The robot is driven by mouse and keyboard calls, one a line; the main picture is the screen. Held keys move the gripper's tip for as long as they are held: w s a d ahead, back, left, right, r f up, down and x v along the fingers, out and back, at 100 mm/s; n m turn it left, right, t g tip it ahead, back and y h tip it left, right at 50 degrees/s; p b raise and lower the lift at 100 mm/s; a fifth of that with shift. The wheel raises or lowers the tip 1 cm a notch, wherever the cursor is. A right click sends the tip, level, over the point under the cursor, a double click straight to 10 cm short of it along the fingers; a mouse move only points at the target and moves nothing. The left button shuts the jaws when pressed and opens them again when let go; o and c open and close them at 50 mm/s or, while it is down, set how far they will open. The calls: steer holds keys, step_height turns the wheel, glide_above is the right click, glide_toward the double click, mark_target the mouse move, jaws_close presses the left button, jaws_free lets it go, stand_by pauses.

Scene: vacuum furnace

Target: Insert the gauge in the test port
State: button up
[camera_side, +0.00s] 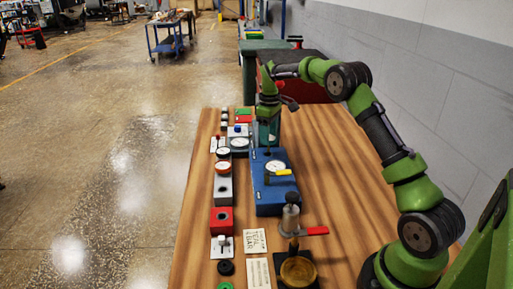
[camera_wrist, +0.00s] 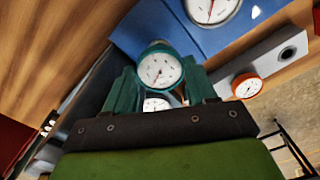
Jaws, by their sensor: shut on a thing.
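My gripper (camera_side: 267,132) points down over the far part of the blue test unit (camera_side: 266,201). In the wrist view my gripper (camera_wrist: 160,88) has its teal fingers closed on a gauge with a teal body and a white dial (camera_wrist: 160,69). In the side view the held gauge cannot be told apart from the teal fingers. The blue unit carries a large white dial (camera_side: 275,167) and a yellow handle (camera_side: 283,173); the dial also shows at the top of the wrist view (camera_wrist: 212,8). I cannot make out the test port, nor whether the gauge touches the unit.
Left of the unit stands a row with an orange-rimmed gauge (camera_side: 223,167), a grey block (camera_side: 223,190) and a red block (camera_side: 221,220). A clamp with a red handle (camera_side: 313,231) and a brass cup (camera_side: 298,270) stand nearer. The wooden table (camera_side: 345,170) is clear to the right.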

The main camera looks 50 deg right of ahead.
steer(key=shift+f, duration=0.6)
stand_by(0.3)
steer(key=shift+f, duration=0.55)
steer(key=shift+f, duration=0.3)
steer(key=shift+f, duration=0.3)
steer(key=shift+f, duration=0.2)
stand_by(0.8)
steer(key=o, duration=1.4)
steer(key=shift+o, duration=0.2)
steer(key=shift+d, duration=0.1)
steer(key=shift+w+d+r, duration=0.1)
steer(key=shift+d+r, duration=0.05)
steer(key=shift+r, duration=3.05)
